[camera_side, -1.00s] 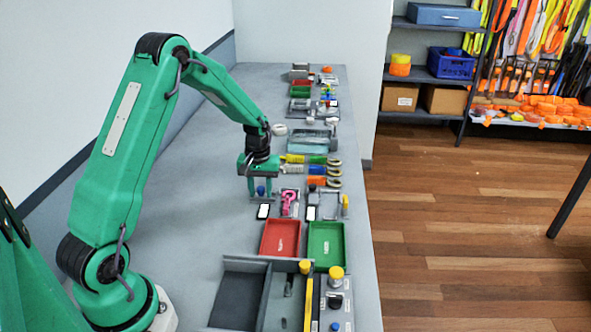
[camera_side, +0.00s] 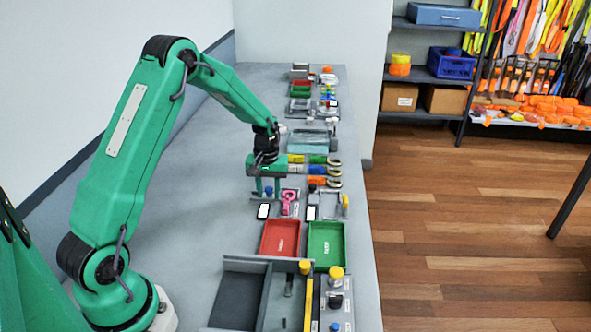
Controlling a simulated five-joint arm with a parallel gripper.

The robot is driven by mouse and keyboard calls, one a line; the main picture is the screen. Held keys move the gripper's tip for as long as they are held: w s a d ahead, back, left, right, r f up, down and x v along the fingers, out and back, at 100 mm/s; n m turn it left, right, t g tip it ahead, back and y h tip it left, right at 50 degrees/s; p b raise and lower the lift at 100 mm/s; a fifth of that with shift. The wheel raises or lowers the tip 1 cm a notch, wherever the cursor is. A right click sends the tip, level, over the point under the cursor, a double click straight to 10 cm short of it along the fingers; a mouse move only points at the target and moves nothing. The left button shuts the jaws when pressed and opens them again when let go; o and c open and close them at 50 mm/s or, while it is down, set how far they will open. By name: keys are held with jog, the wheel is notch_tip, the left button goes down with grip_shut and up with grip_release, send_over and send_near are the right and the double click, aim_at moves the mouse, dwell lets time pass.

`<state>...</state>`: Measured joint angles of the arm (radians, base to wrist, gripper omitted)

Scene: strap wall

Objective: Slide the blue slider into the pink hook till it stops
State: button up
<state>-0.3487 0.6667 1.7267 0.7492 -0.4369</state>
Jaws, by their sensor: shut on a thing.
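The blue slider (camera_side: 269,191) is a small blue piece low between my gripper's fingers, left of the pink hook. My gripper (camera_side: 267,190) points down and is shut on the blue slider. The pink hook (camera_side: 288,199) lies on a light panel just right of my gripper. A gap still shows between the slider and the hook. The fingers hide part of the slider, and its underside is too small to make out.
A red tray (camera_side: 280,239) and a green tray (camera_side: 326,245) lie in front of the panel. Colored straps with rings (camera_side: 318,160) lie behind it. The bench at left is clear.

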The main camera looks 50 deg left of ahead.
aim_at(269, 188)
jog(key=o, duration=0.6)
jog(key=shift+r, duration=0.1)
jog(key=shift+r, duration=2.9)
